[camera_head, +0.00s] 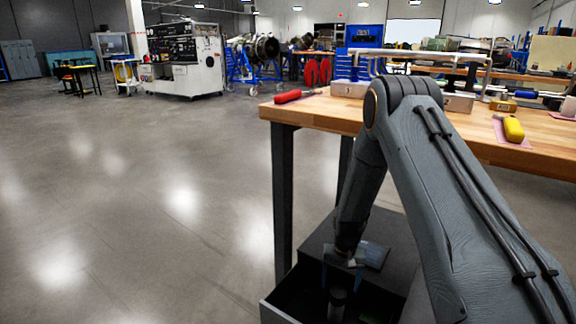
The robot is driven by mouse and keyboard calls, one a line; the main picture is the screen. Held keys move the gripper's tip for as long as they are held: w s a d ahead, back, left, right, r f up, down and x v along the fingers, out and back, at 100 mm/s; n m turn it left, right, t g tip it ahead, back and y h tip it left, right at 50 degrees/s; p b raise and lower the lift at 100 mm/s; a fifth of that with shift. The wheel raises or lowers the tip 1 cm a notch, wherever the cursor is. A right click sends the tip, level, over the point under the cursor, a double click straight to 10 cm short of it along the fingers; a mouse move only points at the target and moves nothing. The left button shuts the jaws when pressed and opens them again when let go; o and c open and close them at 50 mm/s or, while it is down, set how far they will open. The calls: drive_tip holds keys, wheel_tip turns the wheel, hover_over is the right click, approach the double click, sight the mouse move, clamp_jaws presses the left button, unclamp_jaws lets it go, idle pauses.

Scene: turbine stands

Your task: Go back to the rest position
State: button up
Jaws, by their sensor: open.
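My arm rises from the lower right, bends at a dark elbow beside the workbench, and reaches down in front of it. My gripper (342,276) points down at the lower middle, below the bench top. Its two bluish fingertips are apart, and I see nothing held between them. It is over a dark open tray that seems to be part of my own base. A dark upright cylinder (337,304) is in the tray under the gripper; its lower part is hidden.
The wooden workbench (335,112) stands close at right, with a red-handled tool (295,96), a yellow tool (514,129) and a metal frame on top. Its dark leg (283,190) is left of my gripper. The floor at left is clear. A white cabinet (188,62) stands far back.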

wheel_tip(320, 180, up, 11)
drive_tip(key=s, duration=0.3)
drive_tip(key=s+r+n+t, duration=0.2)
drive_tip(key=s+r, duration=1.7)
drive_tip(key=s, duration=0.1)
drive_tip(key=s+a+r+n+g, duration=0.1)
drive_tip(key=s+a+r+n, duration=0.15)
drive_tip(key=s+a, duration=0.45)
drive_tip(key=s+a+r+n+g, duration=0.1)
drive_tip(key=s+a+r+n, duration=0.2)
drive_tip(key=a, duration=0.5)
drive_tip(key=s+d+r+m+p, duration=0.2)
drive_tip(key=d+r+m+p, duration=0.3)
drive_tip(key=d+r+p, duration=0.9)
wheel_tip(320, 180, up, 4)
drive_tip(key=p, duration=1)
drive_tip(key=shift+s+d+f, duration=0.15)
drive_tip(key=shift+d, duration=0.2)
drive_tip(key=shift+c, duration=0.4)
